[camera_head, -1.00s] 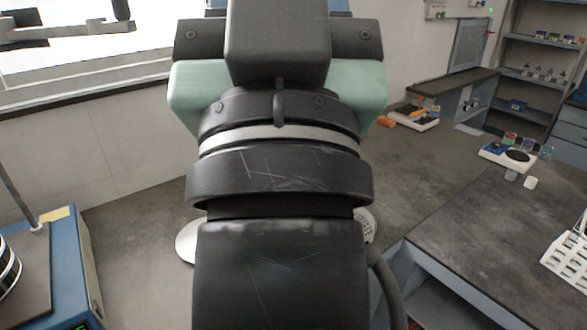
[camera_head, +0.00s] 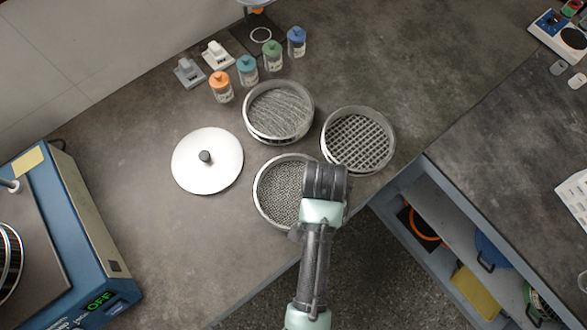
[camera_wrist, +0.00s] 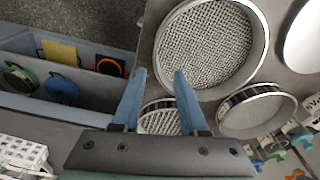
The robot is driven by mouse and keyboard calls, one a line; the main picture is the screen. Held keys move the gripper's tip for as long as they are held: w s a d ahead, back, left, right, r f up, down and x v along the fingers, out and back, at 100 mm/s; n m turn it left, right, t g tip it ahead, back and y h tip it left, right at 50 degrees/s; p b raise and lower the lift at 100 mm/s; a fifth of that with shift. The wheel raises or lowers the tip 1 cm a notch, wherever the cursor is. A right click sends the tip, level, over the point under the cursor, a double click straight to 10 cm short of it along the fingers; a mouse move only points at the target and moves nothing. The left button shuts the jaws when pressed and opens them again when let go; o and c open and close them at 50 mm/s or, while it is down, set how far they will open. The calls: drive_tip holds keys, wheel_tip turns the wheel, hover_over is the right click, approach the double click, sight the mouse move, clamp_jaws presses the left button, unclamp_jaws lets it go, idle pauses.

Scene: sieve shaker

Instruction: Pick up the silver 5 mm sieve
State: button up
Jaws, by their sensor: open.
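Three round silver sieves stand on the grey bench in the head view: a coarse-mesh one (camera_head: 357,141) at right, one with a finer-looking mesh (camera_head: 278,112) behind, and a front one (camera_head: 275,190) partly covered by my arm. No size label is readable, so I cannot tell which is 5 mm. In the wrist view the front sieve (camera_wrist: 210,45) is largest, beyond and right of the fingertips. The coarse sieve (camera_wrist: 160,120) shows between the fingers, the back sieve (camera_wrist: 257,112) right of them. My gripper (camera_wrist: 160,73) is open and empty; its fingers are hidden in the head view.
A white lid (camera_head: 206,162) with a dark knob lies left of the sieves. Several capped jars (camera_head: 247,70) stand behind. A blue shaker (camera_head: 80,240) reading OFF is at left. An open shelf (camera_head: 450,240) lies below the bench edge at right.

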drive_tip(key=f, duration=0.4)
drive_tip(key=shift+w+d+f, duration=0.1)
drive_tip(key=shift+d+f, duration=0.15)
drive_tip(key=shift+f, duration=0.1)
drive_tip(key=f, duration=0.4)
drive_tip(key=shift+d+p, duration=0.35)
drive_tip(key=shift+f, duration=0.5)
drive_tip(key=shift+c, duration=0.3)
clamp_jaws()
drive_tip(key=shift+r, duration=0.1)
